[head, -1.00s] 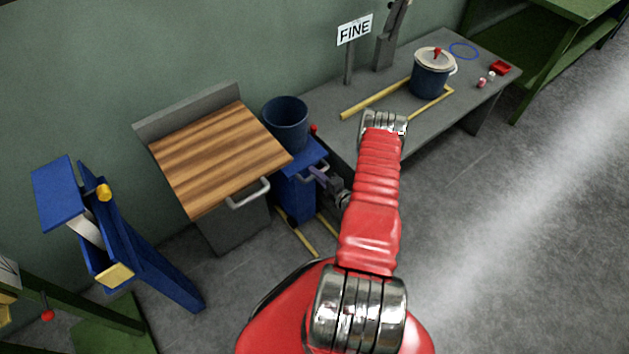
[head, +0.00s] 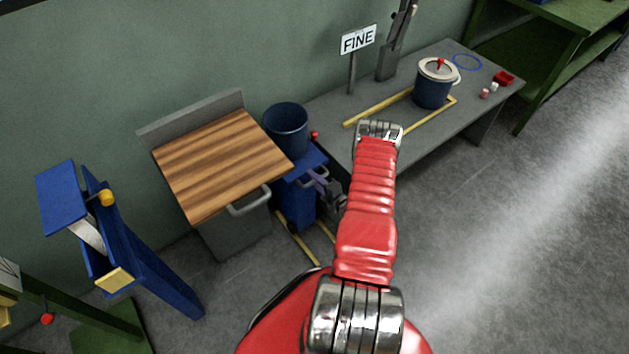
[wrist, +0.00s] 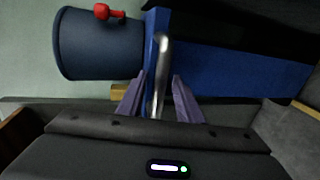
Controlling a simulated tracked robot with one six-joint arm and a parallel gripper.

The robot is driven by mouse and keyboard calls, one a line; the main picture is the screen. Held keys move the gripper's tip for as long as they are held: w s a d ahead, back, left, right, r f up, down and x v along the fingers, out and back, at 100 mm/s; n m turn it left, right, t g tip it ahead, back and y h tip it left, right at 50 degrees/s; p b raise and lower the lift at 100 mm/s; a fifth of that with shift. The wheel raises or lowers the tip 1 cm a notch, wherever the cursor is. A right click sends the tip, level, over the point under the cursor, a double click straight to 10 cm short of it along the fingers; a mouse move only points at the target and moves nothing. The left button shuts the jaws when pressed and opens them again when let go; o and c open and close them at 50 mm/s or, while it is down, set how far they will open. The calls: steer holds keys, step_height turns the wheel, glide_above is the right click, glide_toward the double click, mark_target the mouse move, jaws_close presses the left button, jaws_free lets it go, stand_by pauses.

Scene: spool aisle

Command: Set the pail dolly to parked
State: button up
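The pail dolly (head: 296,201) is a blue cart with a dark blue pail (head: 287,129) on top, standing between a wood-topped cabinet and the grey bench. In the wrist view its blue body (wrist: 240,80) lies sideways, with the pail (wrist: 100,48) at the left. Its grey bar handle (wrist: 161,62) runs between the two purple fingers of my gripper (wrist: 158,88). The fingers are apart, with a gap visible on both sides of the bar. In the head view my gripper (head: 318,182) is at the dolly's handle side, partly hidden by my arm.
Yellow floor lines (head: 297,240) run by the dolly's foot. The wood-topped cabinet (head: 222,163) is close on its left, the grey bench (head: 478,105) on its right. A blue stand (head: 150,255) is farther left. Open floor lies at the right.

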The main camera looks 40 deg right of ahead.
steer(key=v, duration=1.3)
steer(key=shift+s, duration=0.4)
steer(key=shift+a, duration=0.1)
